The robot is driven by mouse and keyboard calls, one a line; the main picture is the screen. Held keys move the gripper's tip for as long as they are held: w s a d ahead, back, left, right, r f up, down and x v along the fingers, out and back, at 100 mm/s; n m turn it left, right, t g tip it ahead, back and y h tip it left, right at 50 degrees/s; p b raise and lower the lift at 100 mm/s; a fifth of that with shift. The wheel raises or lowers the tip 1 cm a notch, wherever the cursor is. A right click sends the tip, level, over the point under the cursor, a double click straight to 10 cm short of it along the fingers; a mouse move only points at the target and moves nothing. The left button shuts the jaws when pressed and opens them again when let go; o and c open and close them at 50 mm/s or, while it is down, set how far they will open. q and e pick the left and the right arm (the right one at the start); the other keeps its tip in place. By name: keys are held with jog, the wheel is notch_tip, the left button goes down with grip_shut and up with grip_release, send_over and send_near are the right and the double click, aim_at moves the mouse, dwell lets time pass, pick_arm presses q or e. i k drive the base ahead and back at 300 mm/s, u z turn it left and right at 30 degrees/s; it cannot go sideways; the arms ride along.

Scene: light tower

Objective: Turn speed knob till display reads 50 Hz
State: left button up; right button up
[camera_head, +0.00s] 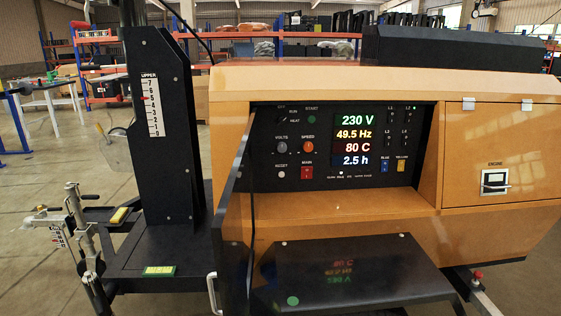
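The orange speed knob (308,146) sits on the black control panel (266,178), to the left of the display. Its label SPEED shows just above it. The display (353,140) is lit and reads 230 V, 49.5 Hz, 80 C and 2.5 h from top to bottom. The Hz line is yellow. Neither of my grippers is in the head view, and nothing touches the knob.
The open black panel door (236,215) stands at the panel's left edge. A black shelf (350,272) juts out below the panel. The black mast (160,120) rises at left. A grey volts knob (281,146) is beside the speed knob. The space before the panel is clear.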

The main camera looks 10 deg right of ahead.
aim_at(307, 146)
jog(key=u, duration=0.4)
jog(key=k, duration=0.75)
jog(key=z, duration=0.5)
jog(key=i, duration=0.85)
jog(key=u, duration=0.35)
jog(key=i, duration=0.75)
jog(key=u, duration=0.7)
